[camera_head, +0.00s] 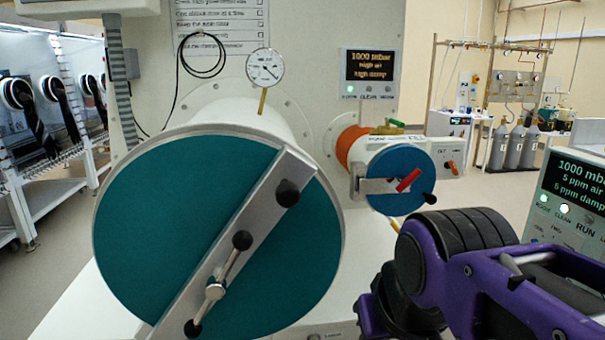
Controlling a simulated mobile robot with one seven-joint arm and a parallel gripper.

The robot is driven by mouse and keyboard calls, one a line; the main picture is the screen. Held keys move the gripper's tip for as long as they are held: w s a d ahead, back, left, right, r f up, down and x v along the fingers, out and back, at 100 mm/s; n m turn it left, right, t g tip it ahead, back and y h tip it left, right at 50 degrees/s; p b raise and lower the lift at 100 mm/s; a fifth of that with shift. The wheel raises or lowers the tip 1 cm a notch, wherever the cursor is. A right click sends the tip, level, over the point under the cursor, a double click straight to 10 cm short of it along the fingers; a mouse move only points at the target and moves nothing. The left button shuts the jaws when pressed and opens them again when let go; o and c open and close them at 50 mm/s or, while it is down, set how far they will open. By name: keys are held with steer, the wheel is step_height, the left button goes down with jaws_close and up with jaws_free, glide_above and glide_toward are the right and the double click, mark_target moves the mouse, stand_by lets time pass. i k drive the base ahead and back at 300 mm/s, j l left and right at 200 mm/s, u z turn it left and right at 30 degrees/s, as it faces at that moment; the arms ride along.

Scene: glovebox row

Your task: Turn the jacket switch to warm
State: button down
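The jacket switch cannot be picked out for sure. A small white chamber with an orange band (349,146) around it, which may be the jacket, sticks out of the panel at the centre right. My purple and black gripper (412,262) is at the lower right, in front of and below the small chamber. Its fingertips do not show clearly, and I see nothing held.
A large chamber with a teal door (195,235) and a metal bar fills the left and centre. A gauge (265,67) and a display reading 1000 mbar (370,66) are above. Another display (580,185) stands at the right edge. Grey gas cylinders (515,148) stand far back right.

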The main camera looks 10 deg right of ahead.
mark_target(452, 164)
steer(key=i+l+z, duration=0.1)
steer(key=z, duration=0.9)
